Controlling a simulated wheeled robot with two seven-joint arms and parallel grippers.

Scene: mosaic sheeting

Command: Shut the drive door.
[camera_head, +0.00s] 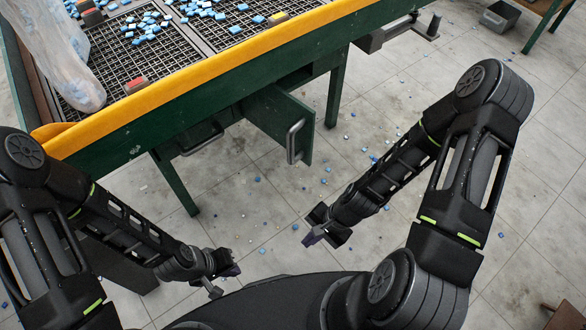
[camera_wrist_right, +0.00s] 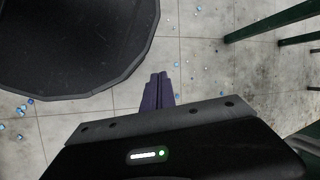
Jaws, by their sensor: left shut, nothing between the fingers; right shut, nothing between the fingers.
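The drive door (camera_head: 278,123) is a green panel under the front edge of the green machine table, with a grey bar handle (camera_head: 294,141) on it. It stands swung out from the table, open. My left gripper (camera_head: 229,271) is shut and empty, low at the left and apart from the door. My right gripper (camera_head: 312,239) is shut and empty, below the door handle in the picture and apart from it. In the right wrist view its dark fingers (camera_wrist_right: 158,90) are together over the floor.
The table has a yellow front rail (camera_head: 200,75) and dark grids (camera_head: 160,58) with blue and white tiles. A clear plastic bag (camera_head: 62,60) hangs at the left. Table legs (camera_head: 335,95) stand near the door. A grey bin (camera_head: 500,16) is at the top right. Small tiles litter the floor.

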